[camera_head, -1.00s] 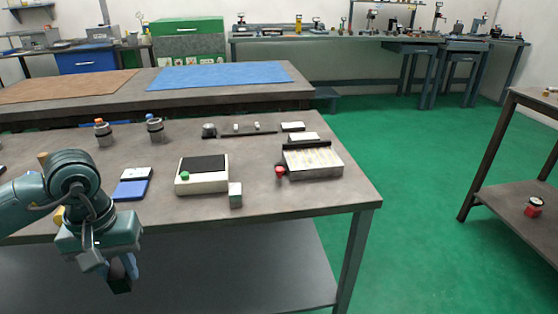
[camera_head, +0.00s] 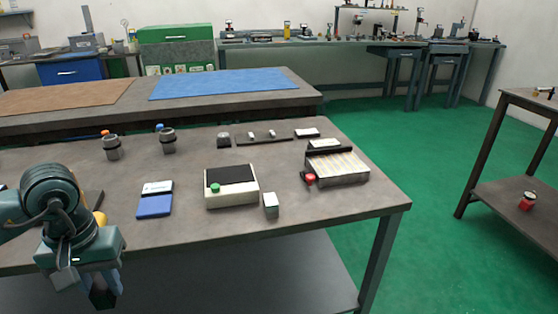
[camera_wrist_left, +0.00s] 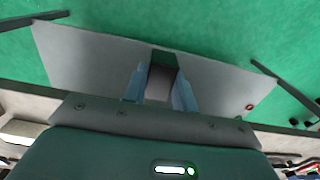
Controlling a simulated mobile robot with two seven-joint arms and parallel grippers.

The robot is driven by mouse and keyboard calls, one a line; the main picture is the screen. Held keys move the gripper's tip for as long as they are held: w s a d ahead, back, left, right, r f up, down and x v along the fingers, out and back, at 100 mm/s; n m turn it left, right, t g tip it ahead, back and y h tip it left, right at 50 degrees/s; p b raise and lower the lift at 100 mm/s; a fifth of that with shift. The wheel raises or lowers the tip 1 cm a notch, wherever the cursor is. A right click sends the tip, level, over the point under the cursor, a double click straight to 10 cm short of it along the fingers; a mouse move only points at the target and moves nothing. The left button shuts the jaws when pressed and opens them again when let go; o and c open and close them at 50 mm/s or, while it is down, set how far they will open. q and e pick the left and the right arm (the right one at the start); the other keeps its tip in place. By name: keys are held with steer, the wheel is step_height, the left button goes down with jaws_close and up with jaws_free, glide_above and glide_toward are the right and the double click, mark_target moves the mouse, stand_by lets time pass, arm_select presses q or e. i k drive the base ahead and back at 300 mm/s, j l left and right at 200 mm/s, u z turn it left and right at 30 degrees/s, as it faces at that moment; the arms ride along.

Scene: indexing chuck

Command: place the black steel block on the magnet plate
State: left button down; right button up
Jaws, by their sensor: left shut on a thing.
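My left gripper (camera_head: 104,287) hangs in front of the bench's near edge, pointing down. It is shut on the black steel block (camera_head: 104,300), whose dark end shows below the fingers. In the left wrist view the block (camera_wrist_left: 163,62) sits between the two blue fingers (camera_wrist_left: 160,88). A striped pale plate with a red knob (camera_head: 338,166), which looks like the magnet plate, lies at the right of the bench. A dark bar lies along its far part. The block is well to the left of it and apart from it. My right gripper is not in view.
A cream box with a black top and green button (camera_head: 231,198) stands mid-bench, with a small pale-topped block (camera_head: 271,206) beside it. A blue-and-white pad (camera_head: 155,205) lies left. Two dark cylinders (camera_head: 168,143) stand behind. The bench front (camera_head: 330,225) is bare.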

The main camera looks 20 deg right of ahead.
mark_target(335, 159)
steer(key=j+z, duration=0.15)
steer(key=z, duration=0.9)
